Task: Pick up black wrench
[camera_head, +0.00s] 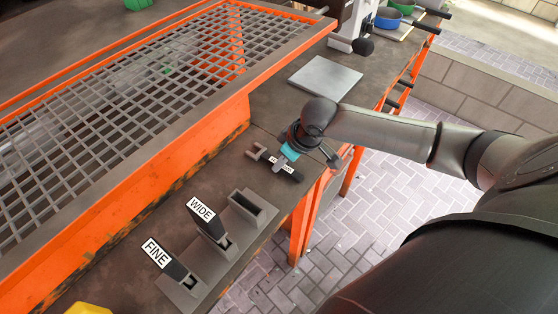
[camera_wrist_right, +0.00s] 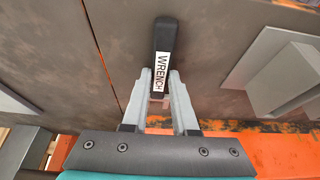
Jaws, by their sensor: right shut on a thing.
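The black wrench (camera_head: 261,155) lies on the dark bench top near its front edge, in the middle of the head view. Its forked head points left, and its handle with a white label runs to the lower right. My right gripper (camera_head: 282,163) reaches down over the wrench with its fingers around the middle. In the right wrist view, the black handle (camera_wrist_right: 165,35) with its WRENCH label sits between the two grey fingers (camera_wrist_right: 161,78), which are shut on it. The fingers cover part of the wrench. My left gripper is not in view.
A grey holder (camera_head: 247,208) with an empty slot stands left of the wrench, beside tools labelled WIDE (camera_head: 206,218) and FINE (camera_head: 168,262). An orange-framed mesh (camera_head: 120,100) rises behind. A flat grey plate (camera_head: 325,77) lies further along the bench.

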